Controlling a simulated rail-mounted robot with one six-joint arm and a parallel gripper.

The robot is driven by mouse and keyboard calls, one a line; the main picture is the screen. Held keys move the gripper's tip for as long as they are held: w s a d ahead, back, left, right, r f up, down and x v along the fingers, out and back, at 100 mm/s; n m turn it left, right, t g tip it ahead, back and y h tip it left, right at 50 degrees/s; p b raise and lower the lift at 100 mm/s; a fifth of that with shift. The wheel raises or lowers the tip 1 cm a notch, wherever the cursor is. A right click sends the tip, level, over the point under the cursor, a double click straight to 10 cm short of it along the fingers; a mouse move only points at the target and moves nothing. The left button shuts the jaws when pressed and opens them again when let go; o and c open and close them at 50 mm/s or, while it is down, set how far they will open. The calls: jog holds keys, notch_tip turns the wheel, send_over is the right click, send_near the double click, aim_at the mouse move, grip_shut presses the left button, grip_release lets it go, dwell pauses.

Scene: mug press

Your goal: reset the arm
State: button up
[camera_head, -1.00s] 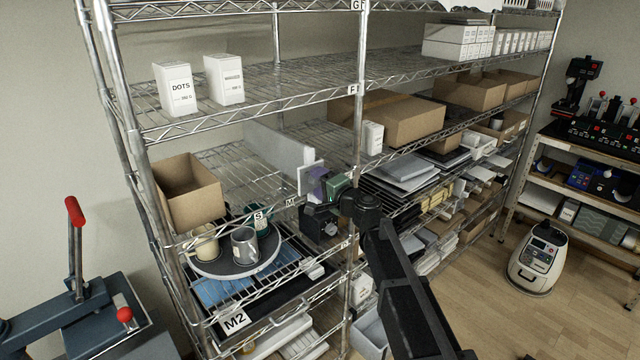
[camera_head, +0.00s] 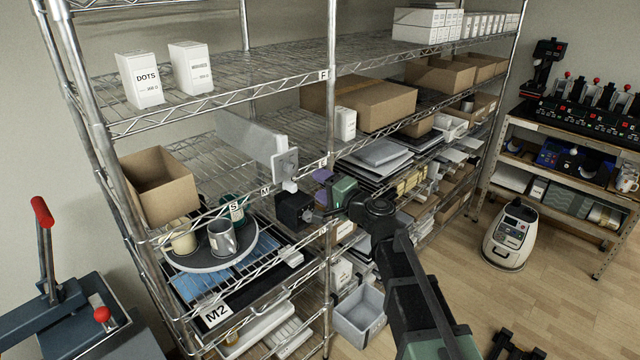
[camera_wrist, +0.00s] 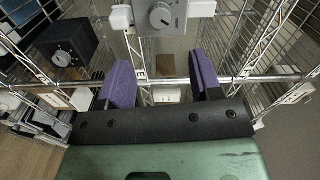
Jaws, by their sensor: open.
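My gripper (camera_head: 318,190) is in front of the wire shelf rack, beside a rack post, at the level of the middle shelves. In the wrist view its two purple fingers (camera_wrist: 163,82) are apart with nothing held between them. A grey control box with a round knob (camera_wrist: 165,18) shows just beyond the fingertips; it is on the rack in the head view (camera_head: 286,163). A black box with a knob (camera_wrist: 66,45) is at the left in the wrist view and left of my gripper in the head view (camera_head: 293,208).
Several mugs (camera_head: 222,238) stand on a round tray (camera_head: 190,262) on a rack shelf, below a cardboard box (camera_head: 158,187). A lever press (camera_head: 60,290) is at lower left. A white wheeled unit (camera_head: 508,237) stands on open wood floor at right.

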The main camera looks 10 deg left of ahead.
jog(key=s+d+f+n+g+h+b, duration=0.35)
jog(key=s+f+n+g, duration=0.4)
jog(key=s+f, duration=0.45)
jog(key=s+d+f+m+g+h+b, duration=0.1)
jog(key=s+d+f+h+b, duration=0.3)
jog(key=d+f, duration=0.4)
jog(key=s+d+f+g+h+b, duration=0.2)
jog(key=s+d+f+h+b, duration=0.2)
jog(key=d, duration=1.2)
jog(key=s+f+h, duration=0.3)
jog(key=f, duration=0.2)
jog(key=shift+s+m, duration=0.25)
jog(key=shift+m, duration=0.1)
jog(key=shift+f, duration=0.1)
